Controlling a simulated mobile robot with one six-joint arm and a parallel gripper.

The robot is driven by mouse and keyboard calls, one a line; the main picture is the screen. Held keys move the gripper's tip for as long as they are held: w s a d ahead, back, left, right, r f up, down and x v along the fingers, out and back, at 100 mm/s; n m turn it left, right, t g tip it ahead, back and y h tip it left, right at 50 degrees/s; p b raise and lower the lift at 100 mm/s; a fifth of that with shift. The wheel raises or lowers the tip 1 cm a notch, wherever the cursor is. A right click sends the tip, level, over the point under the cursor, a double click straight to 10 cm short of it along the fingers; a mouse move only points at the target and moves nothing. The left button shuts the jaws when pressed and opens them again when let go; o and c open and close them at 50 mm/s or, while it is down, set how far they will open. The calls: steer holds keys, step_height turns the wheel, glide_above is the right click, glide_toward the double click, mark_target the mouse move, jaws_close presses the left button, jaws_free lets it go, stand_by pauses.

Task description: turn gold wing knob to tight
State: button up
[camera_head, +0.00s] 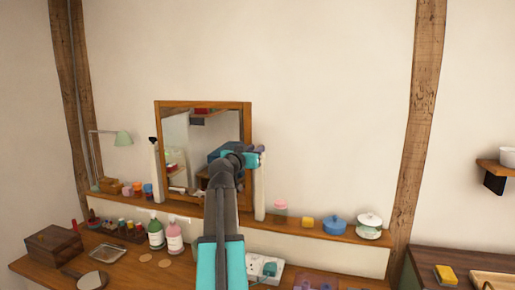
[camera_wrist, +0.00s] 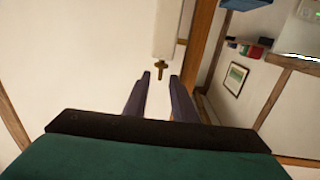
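The gold wing knob (camera_wrist: 161,70) shows in the wrist view, projecting from the end of a white post (camera_wrist: 168,28). My gripper (camera_wrist: 160,76) is open, with its two dark fingers apart. The knob appears in the gap between the fingertips; I cannot tell whether they touch it. In the head view my gripper (camera_head: 261,150) is at the top of the right white post (camera_head: 260,190), beside the wood-framed mirror (camera_head: 159,120). The knob is hidden there behind my gripper and arm. A dark knob (camera_head: 153,140) tops the left post.
A shelf (camera_head: 300,232) under the mirror holds small jars, a blue pot (camera_head: 334,225) and a white lidded pot (camera_head: 369,224). Bottles (camera_head: 174,239), a wooden box (camera_head: 53,245) and a power strip (camera_head: 264,267) are on the desk below. The wall right of the mirror is clear.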

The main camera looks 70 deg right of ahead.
steer(key=shift+d, duration=1.2)
steer(key=shift+c, duration=0.2)
jaws_close()
